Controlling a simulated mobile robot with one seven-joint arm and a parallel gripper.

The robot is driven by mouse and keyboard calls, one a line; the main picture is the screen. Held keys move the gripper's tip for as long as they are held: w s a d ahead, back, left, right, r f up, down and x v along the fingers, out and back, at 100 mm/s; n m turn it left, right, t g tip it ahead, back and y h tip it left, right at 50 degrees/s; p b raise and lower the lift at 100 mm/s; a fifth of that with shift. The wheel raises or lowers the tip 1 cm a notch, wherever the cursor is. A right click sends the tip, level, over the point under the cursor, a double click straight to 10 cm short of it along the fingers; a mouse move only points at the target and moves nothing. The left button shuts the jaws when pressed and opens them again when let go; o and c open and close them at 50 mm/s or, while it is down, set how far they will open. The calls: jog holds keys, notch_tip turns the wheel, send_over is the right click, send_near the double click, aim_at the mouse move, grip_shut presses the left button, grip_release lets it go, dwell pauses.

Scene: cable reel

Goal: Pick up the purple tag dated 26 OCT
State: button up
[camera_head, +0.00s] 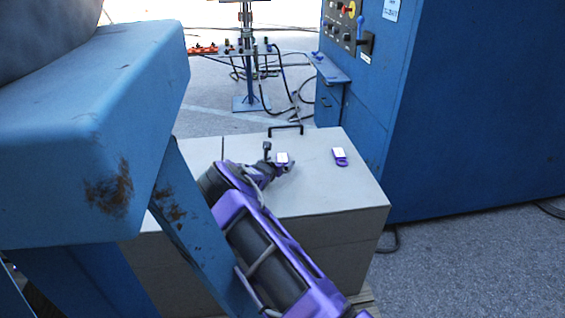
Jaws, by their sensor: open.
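Two small purple tags with white labels are in view on a pale grey box (240,150). One tag (340,156) lies clear on the right part of the box top. The other tag (282,157) shows right at my gripper (287,166), which partly covers it. The print on both labels is too small to read, so I cannot tell which is dated 26 OCT. My gripper is small in the view, low over the box top and left of the clear tag. It is open; I cannot tell whether it touches the nearer tag.
A black handle (286,128) stands at the box's back edge. A large blue cabinet (470,110) with knobs and a lever rises to the right. A blue steel beam (90,130) blocks much of the left. A stand with cables (247,60) is behind. The box top's right front is clear.

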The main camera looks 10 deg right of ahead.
jog(key=shift+x, duration=1)
grip_shut()
jog(key=shift+r, duration=0.1)
